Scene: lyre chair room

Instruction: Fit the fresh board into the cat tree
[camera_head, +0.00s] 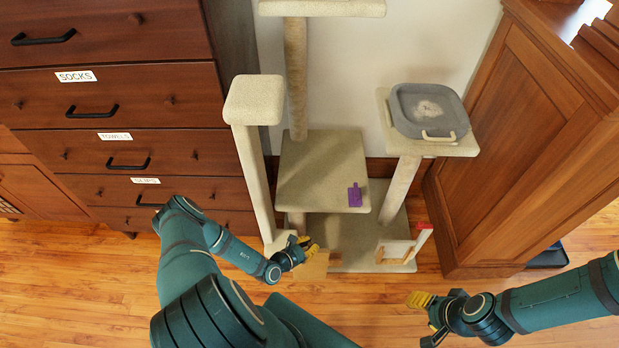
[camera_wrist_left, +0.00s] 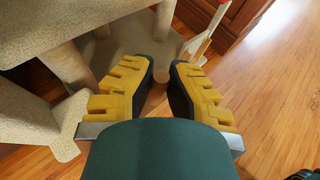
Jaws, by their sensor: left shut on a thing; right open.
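The cat tree (camera_head: 322,168) is beige, with several platforms and posts on a low base. My left gripper (camera_head: 308,250) is at the front left of that base. It is shut on a light wooden piece, apparently the board (camera_head: 313,267), just below its fingers. In the left wrist view, the yellow fingers (camera_wrist_left: 164,88) have a small tan part (camera_wrist_left: 155,98) between them; most of the held piece is hidden. My right gripper (camera_head: 426,318) is open and empty above the floor at the lower right, apart from the tree.
A pale wooden frame with a red tip (camera_head: 401,249) stands on the base's front right. A purple item (camera_head: 355,195) lies on the middle platform. A grey tray (camera_head: 430,111) sits on the right platform. Drawers (camera_head: 115,95) and a wooden cabinet (camera_head: 520,140) flank the tree.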

